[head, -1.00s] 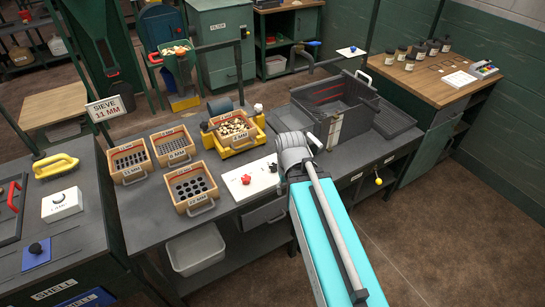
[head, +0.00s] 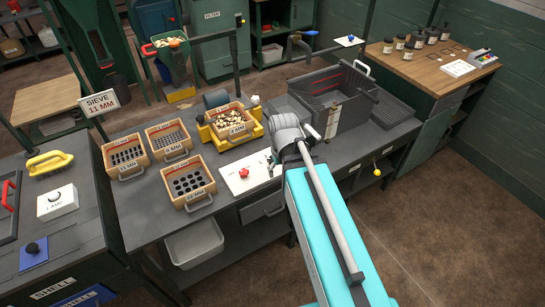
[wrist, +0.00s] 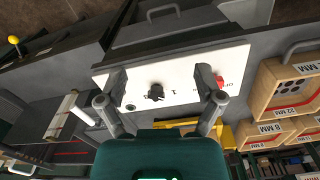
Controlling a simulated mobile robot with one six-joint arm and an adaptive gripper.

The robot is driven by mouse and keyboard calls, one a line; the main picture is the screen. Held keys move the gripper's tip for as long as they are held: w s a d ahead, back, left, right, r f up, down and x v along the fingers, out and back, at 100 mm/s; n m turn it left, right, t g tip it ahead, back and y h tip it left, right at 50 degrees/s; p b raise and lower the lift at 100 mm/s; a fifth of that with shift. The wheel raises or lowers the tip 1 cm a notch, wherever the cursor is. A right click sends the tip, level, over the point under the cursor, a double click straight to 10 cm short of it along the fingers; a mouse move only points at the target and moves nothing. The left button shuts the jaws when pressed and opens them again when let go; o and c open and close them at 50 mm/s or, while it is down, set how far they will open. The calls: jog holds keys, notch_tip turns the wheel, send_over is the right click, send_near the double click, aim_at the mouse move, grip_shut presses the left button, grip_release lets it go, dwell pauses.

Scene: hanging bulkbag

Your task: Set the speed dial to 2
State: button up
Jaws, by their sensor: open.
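The speed dial (wrist: 156,92) is a small black knob on a white panel (wrist: 188,63) in the wrist view. Small black marks sit beside it; a "1" seems to show to its right, and the pointer setting is too small to read. My gripper (wrist: 160,84) is open, its two fingers spread to either side of the dial, apart from it. In the head view, the white panel (head: 255,184) lies on the bench front, and my gripper's wrist covers its right part and the dial. A red knob (head: 243,173) sits at the panel's left; it also shows in the wrist view (wrist: 219,82).
Wooden sieve boxes (head: 188,183) stand left of the panel. A yellow shaker (head: 233,128) with a filled sieve stands behind it. A dark bin (head: 343,95) stands to the right, beside my arm. A drawer (head: 262,207) is below the panel.

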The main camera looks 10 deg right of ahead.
aim_at(271, 159)
jog(key=w+r+n+p, duration=0.4)
jog(key=w+n, duration=0.4)
jog(key=w, duration=0.6)
jog(key=shift+w+r+n, duration=0.2)
jog(key=shift+n, duration=0.1)
jog(key=shift+f, duration=0.2)
notch_tip(271, 159, down, 13)
jog(key=b, duration=1.3)
jog(key=shift+a+f+b, duration=0.1)
jog(key=shift+f+b, duration=0.1)
jog(key=shift+b, duration=0.2)
jog(key=shift+c, duration=0.3)
jog(key=c, duration=1.1)
